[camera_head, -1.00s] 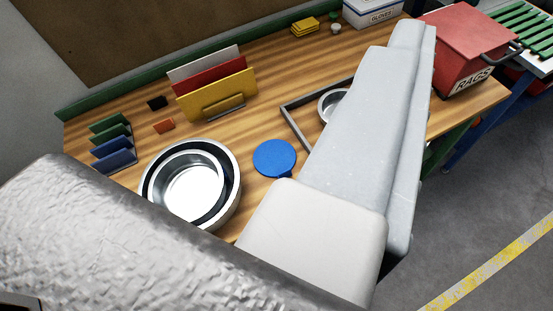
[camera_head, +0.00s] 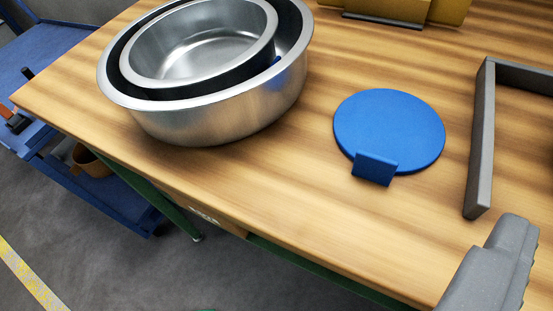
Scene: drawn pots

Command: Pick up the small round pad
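The small round pad (camera_head: 391,126) is a flat blue disc with a short upright blue tab (camera_head: 374,168) on its near edge. It lies on the wooden table, right of the metal pots, with bare wood around it. A grey part of my gripper (camera_head: 492,270) shows at the lower right corner, to the right of and nearer than the pad, apart from it. Only this one piece is in view, so its opening is hidden.
A large metal pot (camera_head: 225,112) with a black band and a smaller pot (camera_head: 205,45) inside stands left of the pad. A grey frame (camera_head: 480,140) stands at the right. A yellow holder (camera_head: 400,8) is at the back. The table's front edge is clear.

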